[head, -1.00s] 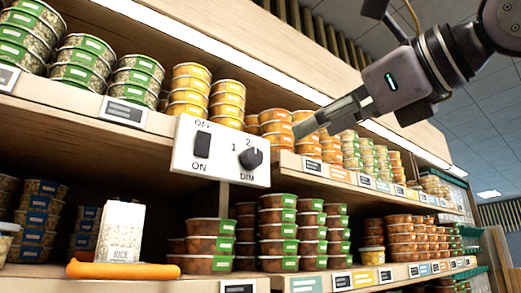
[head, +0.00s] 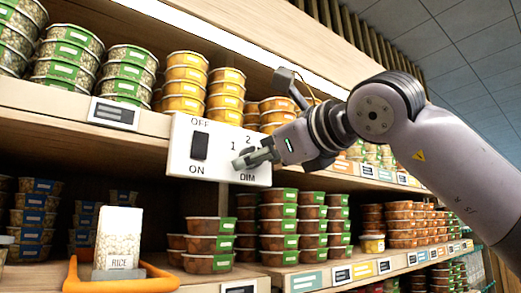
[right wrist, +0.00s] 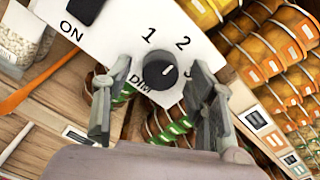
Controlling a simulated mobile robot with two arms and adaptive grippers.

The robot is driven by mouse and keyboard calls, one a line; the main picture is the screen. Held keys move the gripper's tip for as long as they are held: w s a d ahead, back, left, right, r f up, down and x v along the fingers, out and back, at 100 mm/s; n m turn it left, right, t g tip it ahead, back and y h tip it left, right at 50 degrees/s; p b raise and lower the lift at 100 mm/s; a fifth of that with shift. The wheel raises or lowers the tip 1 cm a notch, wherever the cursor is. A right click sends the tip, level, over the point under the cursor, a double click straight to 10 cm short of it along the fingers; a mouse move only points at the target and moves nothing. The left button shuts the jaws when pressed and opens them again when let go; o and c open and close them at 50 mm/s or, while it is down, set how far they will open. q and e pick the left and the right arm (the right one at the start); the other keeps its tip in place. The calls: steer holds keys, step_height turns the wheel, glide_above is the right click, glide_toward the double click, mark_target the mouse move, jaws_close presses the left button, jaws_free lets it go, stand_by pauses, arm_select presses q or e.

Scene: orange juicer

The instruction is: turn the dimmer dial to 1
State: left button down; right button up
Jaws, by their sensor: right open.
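The dimmer dial (right wrist: 160,72) is a round black knob on a white switch panel (head: 182,172), with the numbers 1 and 2 printed around it and DIM below. In the right wrist view a small light mark shows on the dial's right part; its exact pointing is hard to read. In the head view my gripper covers the dial. My right gripper (head: 254,158) is at the panel's right part. In the right wrist view its open fingers (right wrist: 150,88) stand on either side of the dial, with visible gaps; contact cannot be told. My left gripper is not in view.
A black ON/OFF rocker switch (head: 200,146) is on the panel's left half. Stacked food tubs (head: 185,82) fill the shelves above and below. A rice packet (head: 118,238) and an orange tray-like object (head: 140,283) are at lower left.

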steer(key=shift+c, duration=0.3)
steer(key=c, duration=1.1)
steer(key=n+p, duration=0.2)
steer(key=n, duration=0.9)
steer(key=shift+n, duration=0.4)
steer(key=shift+p, duration=0.3)
steer(key=o, duration=1.2)
steer(key=shift+c, duration=0.2)
